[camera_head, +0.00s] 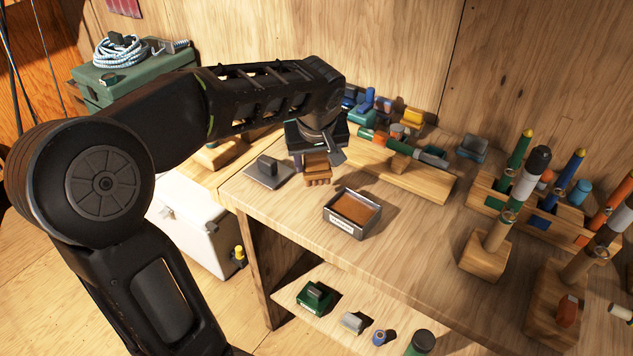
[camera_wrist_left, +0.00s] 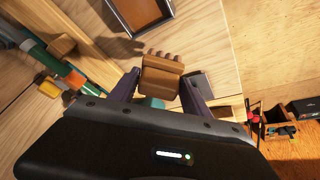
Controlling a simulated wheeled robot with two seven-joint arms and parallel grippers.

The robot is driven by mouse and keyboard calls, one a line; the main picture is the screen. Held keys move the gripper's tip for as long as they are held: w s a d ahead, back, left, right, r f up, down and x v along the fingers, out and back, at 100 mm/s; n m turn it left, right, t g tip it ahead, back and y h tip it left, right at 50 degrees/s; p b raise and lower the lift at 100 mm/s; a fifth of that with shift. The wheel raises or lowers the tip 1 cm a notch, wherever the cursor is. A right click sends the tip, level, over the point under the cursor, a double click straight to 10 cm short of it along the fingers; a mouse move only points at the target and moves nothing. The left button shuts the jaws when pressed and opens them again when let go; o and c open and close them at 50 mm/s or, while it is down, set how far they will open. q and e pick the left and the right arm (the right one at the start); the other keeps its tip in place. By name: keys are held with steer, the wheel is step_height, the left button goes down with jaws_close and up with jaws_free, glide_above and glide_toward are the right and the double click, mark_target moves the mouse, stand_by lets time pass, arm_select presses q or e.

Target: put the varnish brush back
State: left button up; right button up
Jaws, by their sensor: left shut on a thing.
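My left gripper (camera_head: 318,152) is shut on a brown wooden brush with a toothed lower end, which I take for the varnish brush (camera_head: 317,171). In the left wrist view the brush (camera_wrist_left: 162,76) sits between the two fingers of the gripper (camera_wrist_left: 163,88), teeth pointing away from the palm. The brush is over the bench, left of and behind a shallow metal-rimmed tray (camera_head: 345,228) with a brown floor and a label on its front. The tray looks empty; its edge also shows in the left wrist view (camera_wrist_left: 150,29). I cannot tell whether the brush touches the bench.
A wooden rack (camera_head: 400,175) with tools stands behind the tray. Upright rods on wooden bases (camera_head: 486,256) stand to the right. The bench (camera_head: 415,225) is clear right of the tray.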

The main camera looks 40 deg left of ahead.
mark_target(317, 173)
arm_select(q)
steer(key=shift+f, duration=0.8)
steer(key=shift+f, duration=1.9)
steer(key=shift+f, duration=0.1)
steer(key=shift+f, duration=0.1)
steer(key=o, duration=1.6)
steer(key=shift+r, duration=0.4)
steer(key=v, duration=1.1)
steer(key=shift+s+d+r, duration=0.1)
steer(key=shift+s+r, duration=0.05)
steer(key=shift+r, duration=0.15)
